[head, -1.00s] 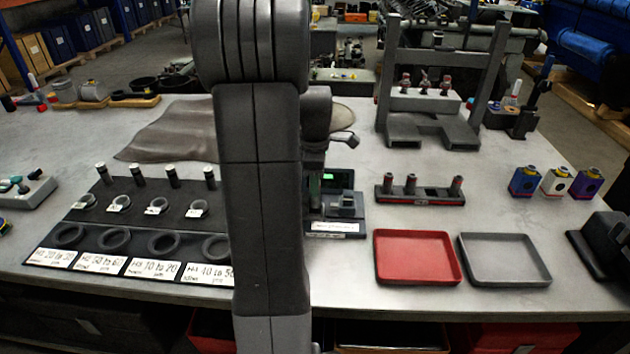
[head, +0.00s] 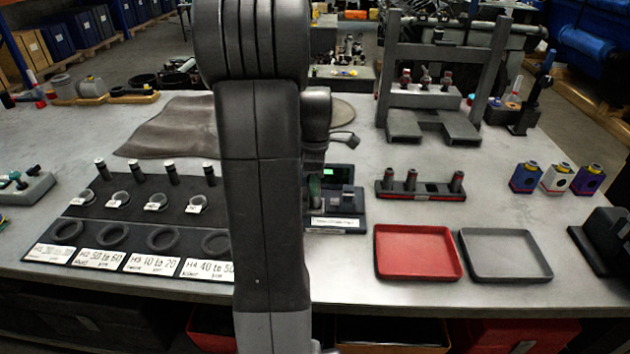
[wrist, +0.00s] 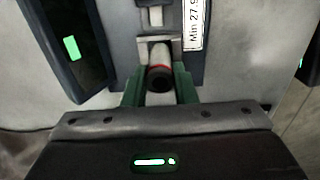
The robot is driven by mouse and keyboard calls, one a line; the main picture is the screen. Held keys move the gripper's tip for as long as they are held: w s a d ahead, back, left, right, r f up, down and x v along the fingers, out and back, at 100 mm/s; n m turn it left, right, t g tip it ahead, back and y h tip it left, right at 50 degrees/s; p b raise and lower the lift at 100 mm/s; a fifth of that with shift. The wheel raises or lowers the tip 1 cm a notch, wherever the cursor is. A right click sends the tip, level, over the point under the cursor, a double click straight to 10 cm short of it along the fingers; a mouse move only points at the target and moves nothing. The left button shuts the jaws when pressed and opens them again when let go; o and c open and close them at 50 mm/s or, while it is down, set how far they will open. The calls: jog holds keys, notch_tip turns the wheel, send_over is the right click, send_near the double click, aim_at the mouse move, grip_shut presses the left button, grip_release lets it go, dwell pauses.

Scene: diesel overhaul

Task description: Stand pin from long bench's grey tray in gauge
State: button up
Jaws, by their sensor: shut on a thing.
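My gripper (wrist: 158,95) has green fingers shut on a dark pin (wrist: 160,78) with a red band, seen nearly end-on in the wrist view. The pin is at the gauge (wrist: 185,70), close to its pale metal blocks; I cannot tell whether it touches them or rests on its base. The gauge also shows in the head view (head: 346,203), with a small green-lit screen. There my arm hides part of it, and one green finger of my gripper (head: 315,188) shows beside it. The grey tray (head: 505,277) is empty at the front right of the bench.
A red tray (head: 418,275) lies left of the grey one. A dark rack (head: 420,193) with three pins stands behind them. A black mat (head: 135,218) with rings and pins lies at left. A press frame (head: 435,125) and coloured blocks (head: 557,180) stand right.

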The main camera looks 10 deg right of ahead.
jog(key=shift+f, duration=0.35)
dwell(0.4)
jog(key=o, duration=1.5)
jog(key=shift+r+p, duration=3.05)
jog(key=shift+r, duration=1)
jog(key=shift+f, duration=0.15)
notch_tip(320, 180, down, 7)
jog(key=b, duration=0.5)
jog(key=shift+b, duration=0.4)
